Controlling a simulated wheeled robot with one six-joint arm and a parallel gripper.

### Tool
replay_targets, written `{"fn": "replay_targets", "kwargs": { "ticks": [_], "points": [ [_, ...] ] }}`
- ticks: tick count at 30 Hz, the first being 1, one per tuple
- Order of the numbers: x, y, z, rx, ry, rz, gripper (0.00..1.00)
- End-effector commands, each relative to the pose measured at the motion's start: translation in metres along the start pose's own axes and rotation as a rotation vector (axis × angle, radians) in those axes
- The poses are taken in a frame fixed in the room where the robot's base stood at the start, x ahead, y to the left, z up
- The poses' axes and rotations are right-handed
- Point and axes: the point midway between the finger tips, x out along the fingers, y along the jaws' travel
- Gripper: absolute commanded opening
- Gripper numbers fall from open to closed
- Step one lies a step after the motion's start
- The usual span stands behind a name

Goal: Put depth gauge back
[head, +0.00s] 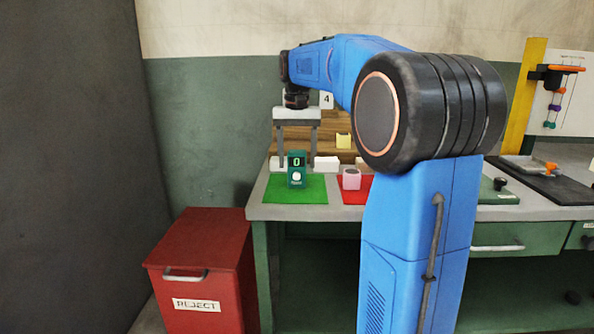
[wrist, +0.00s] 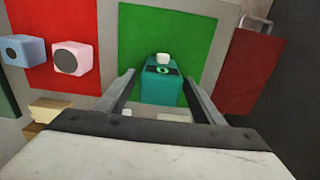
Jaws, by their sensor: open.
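A teal block-shaped device (head: 297,172) with a "0" display and a white knob stands upright on the green mat (head: 315,192); I take it as the depth gauge, though no label confirms this. In the wrist view the device (wrist: 161,88) shows between and beyond my fingers. My gripper (head: 298,160) is open and points down over the bench's left end, its fingers one on each side of the device in the picture. Gaps show on both sides in the wrist view (wrist: 160,78), so it is not gripped. Whether the tips are level with it, I cannot tell.
A red mat (wrist: 50,18) holds a pink block (wrist: 72,58) and a blue block (wrist: 22,50). White and yellow blocks stand behind. A red REJECT bin (head: 200,270) stands left of the bench. A hanging board (head: 562,95) is at right.

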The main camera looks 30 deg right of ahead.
Motion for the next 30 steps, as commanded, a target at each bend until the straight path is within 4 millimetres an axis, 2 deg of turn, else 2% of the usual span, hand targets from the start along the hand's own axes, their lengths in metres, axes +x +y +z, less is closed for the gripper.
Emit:
{"fn": "replay_targets", "kwargs": {
  "ticks": [6, 12, 23, 26, 30],
  "points": [
    [-0.042, 0.000, -0.001, 0.000, 0.002, -0.001, 0.62],
    [-0.066, 0.000, -0.001, 0.000, 0.001, 0.000, 0.62],
    [-0.074, 0.000, 0.002, -0.002, 0.001, 0.000, 0.62],
    [-0.072, -0.002, 0.012, -0.017, 0.012, -0.004, 0.62],
    [-0.062, -0.005, 0.043, -0.066, 0.042, -0.013, 0.62]
  ]
}}
